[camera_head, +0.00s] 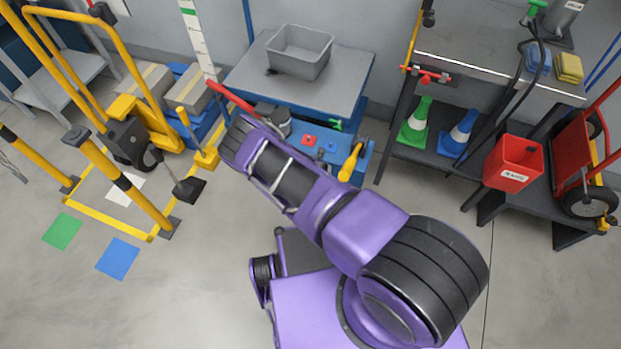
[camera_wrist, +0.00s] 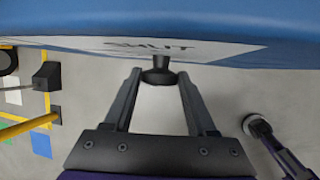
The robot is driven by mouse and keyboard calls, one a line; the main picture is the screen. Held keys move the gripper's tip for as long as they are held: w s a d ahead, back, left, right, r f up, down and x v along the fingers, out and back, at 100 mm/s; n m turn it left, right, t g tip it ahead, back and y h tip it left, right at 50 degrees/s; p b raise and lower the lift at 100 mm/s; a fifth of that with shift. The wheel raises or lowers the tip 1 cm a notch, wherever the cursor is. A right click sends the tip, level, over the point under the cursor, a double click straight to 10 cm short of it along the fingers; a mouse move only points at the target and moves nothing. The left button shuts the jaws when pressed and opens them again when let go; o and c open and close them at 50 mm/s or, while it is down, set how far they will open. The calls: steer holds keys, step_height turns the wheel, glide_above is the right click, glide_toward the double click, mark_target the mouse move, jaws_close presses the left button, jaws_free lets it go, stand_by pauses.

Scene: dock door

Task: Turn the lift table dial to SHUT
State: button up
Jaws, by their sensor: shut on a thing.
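The lift table (camera_head: 345,70) has a grey top and a blue body, and stands against the wall in the head view. In the wrist view its blue side (camera_wrist: 60,28) runs across the top, with a pale label (camera_wrist: 215,50) that reads SHUT. The dark dial (camera_wrist: 158,77) sticks out just below that label. My gripper (camera_wrist: 160,82) is shut on the dial, one finger on each side. The dial's pointer is not visible, so its setting cannot be told. In the head view my arm hides the dial and the gripper.
A grey bin (camera_head: 300,52) stands on the table top. A red button (camera_head: 309,140) and a yellow handle (camera_head: 350,163) are on the table's near side. A yellow-railed frame (camera_head: 120,185) stands left. A workbench with cones and a red bin (camera_head: 512,162) stands right.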

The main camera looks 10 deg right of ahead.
steer(key=shift+s+d+f+t+y, duration=0.15)
steer(key=shift+t+y, duration=0.45)
steer(key=shift+y, duration=0.3)
steer(key=o, duration=1.4)
steer(key=shift+c, duration=0.2)
steer(key=shift+r, duration=0.25)
